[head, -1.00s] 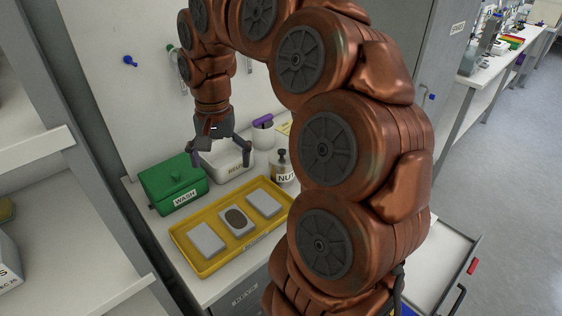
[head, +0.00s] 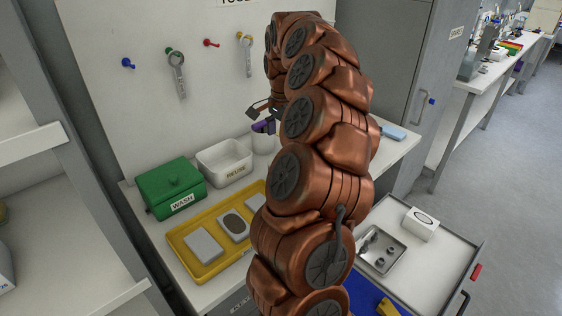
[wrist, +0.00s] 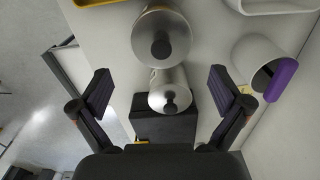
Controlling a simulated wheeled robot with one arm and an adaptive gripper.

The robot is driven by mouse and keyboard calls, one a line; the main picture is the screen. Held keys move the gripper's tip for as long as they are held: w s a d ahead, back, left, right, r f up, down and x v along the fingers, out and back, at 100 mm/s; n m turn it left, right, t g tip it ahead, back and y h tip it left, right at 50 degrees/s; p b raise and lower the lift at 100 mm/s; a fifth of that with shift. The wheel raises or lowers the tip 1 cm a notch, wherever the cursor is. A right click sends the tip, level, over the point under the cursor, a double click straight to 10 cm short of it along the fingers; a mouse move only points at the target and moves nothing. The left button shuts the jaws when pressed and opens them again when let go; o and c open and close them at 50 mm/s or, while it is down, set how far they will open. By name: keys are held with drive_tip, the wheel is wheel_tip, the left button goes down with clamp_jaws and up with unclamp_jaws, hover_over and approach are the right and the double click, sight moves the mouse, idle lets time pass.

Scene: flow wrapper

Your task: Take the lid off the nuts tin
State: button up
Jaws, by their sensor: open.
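In the wrist view two round metal tins with dark-knobbed lids stand in a line. The upper one (wrist: 160,38), by its place near the yellow tray, appears to be the nuts tin; its label does not show now. The second tin (wrist: 169,92) is below it in the picture, between and beyond my fingers. Both lids appear to be on. My gripper (wrist: 160,74) is open and empty above the bench. In the head view my gripper (head: 263,112) is partly hidden by my arm, which also hides both tins.
A white mug (wrist: 254,56) with a purple thing in it stands at the right. A dark block (wrist: 165,127) is beside the second tin. The yellow tray (head: 197,264), green WASH box (head: 168,190) and white REUSE bin (head: 224,165) stand left. An open drawer (head: 425,265) juts out at right.

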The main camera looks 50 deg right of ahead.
drive_tip(key=shift+a+f+p, duration=0.25)
drive_tip(key=shift+f+p, duration=0.1)
drive_tip(key=shift+f, duration=0.6)
drive_tip(key=shift+w+f+p, duration=0.1)
drive_tip(key=shift+f+p, duration=0.35)
drive_tip(key=shift+f, duration=1.35)
drive_tip(key=shift+c, duration=0.4)
drive_tip(key=shift+a, duration=0.1)
drive_tip(key=c, duration=1.1)
drive_tip(key=shift+f, duration=0.1)
